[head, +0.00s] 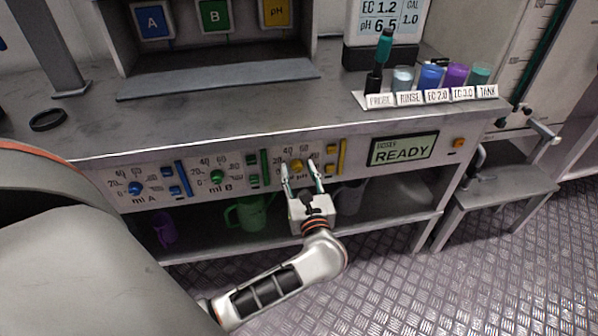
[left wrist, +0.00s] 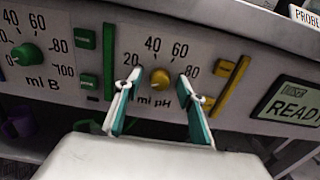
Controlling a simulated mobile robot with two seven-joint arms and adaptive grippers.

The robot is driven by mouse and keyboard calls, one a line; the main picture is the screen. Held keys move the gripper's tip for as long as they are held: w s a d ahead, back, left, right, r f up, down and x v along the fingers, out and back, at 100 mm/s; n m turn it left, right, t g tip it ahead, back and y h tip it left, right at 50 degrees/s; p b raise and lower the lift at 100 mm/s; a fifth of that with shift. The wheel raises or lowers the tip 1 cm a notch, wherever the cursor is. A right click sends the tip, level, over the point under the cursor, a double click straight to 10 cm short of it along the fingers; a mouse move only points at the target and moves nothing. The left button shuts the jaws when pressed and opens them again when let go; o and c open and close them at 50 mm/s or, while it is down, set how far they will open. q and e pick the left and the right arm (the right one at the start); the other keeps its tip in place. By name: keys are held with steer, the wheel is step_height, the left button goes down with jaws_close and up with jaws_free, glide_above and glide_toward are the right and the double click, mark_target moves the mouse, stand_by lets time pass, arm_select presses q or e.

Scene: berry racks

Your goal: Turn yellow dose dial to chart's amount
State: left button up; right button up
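The yellow dose dial (head: 297,165) is the pH knob on the front panel, with a printed scale around it. In the left wrist view the yellow dial (left wrist: 160,78) sits below the 40 and 60 marks, with 20 to its left and 80 to its right. Its pointer direction is too small to tell. My left gripper (head: 301,172) is open in front of it. In the left wrist view the fingertips (left wrist: 159,82) stand on either side of the dial, with gaps between them and the knob. No dose chart is recognisable. My right gripper is not in view.
A blue dial (head: 135,188) and a green dial (head: 216,177) sit to the left on the panel. Yellow buttons (head: 331,150) are close right of the fingers. A display (head: 403,149) reads READY. A green jug (head: 250,212) stands on the shelf below.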

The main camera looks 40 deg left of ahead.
arm_select(q)
steer(key=c, duration=1.1)
